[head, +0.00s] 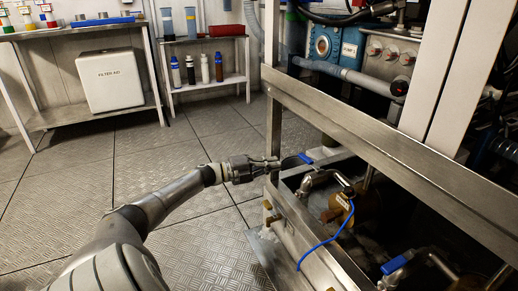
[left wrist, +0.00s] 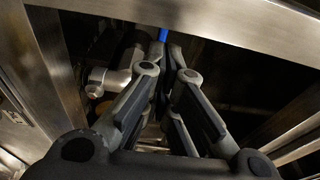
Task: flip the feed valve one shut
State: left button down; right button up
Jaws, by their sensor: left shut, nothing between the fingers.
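A valve with a blue lever handle (head: 306,158) sits on silver pipework inside the steel frame, near its far left corner. A second blue-handled valve (head: 394,264) is nearer, at the lower right. I cannot read which is feed valve one. My left gripper (head: 272,164) is shut and empty, reaching in at the frame's corner post, just left of the far handle. In the left wrist view, a blue handle (left wrist: 163,34) shows just beyond the fingertips (left wrist: 168,52); whether they touch is unclear. My right gripper is not in view.
A steel rail (head: 370,140) crosses above the valves, and a corner post (head: 273,120) stands beside my gripper. A blue cable (head: 318,245) hangs over the lower edge. A brass-coloured fitting (head: 340,207) is close by. The floor (head: 190,165) at left is clear.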

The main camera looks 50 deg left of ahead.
pick_arm(q)
jog(key=shift+v, duration=2.35)
